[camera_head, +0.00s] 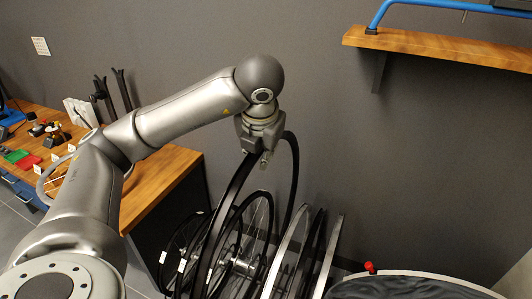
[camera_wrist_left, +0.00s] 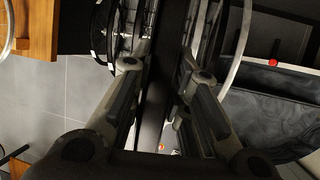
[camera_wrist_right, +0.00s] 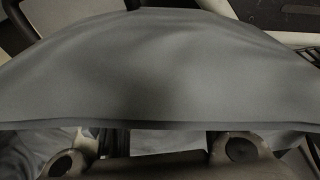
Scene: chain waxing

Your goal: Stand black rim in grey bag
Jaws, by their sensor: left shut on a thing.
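My left gripper (camera_head: 262,150) is shut on the top of a black rim (camera_head: 236,182), which hangs roughly upright in the head view. In the left wrist view the rim (camera_wrist_left: 158,90) runs as a dark band between the fingers (camera_wrist_left: 158,105). The grey bag (camera_head: 408,274), with a pale rim and dark inside, is at the lower right of the head view, apart from the black rim. It also shows in the left wrist view (camera_wrist_left: 275,118). In the right wrist view a grey surface, probably the bag (camera_wrist_right: 160,75), hides the fingertips of my right gripper (camera_wrist_right: 155,150).
Several other wheels and rims (camera_head: 292,245) stand in a row beside and below the held rim. A red knob (camera_head: 370,267) is at the bag's edge. A wooden bench (camera_head: 165,180) stands left, and a wall shelf (camera_head: 440,46) is upper right.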

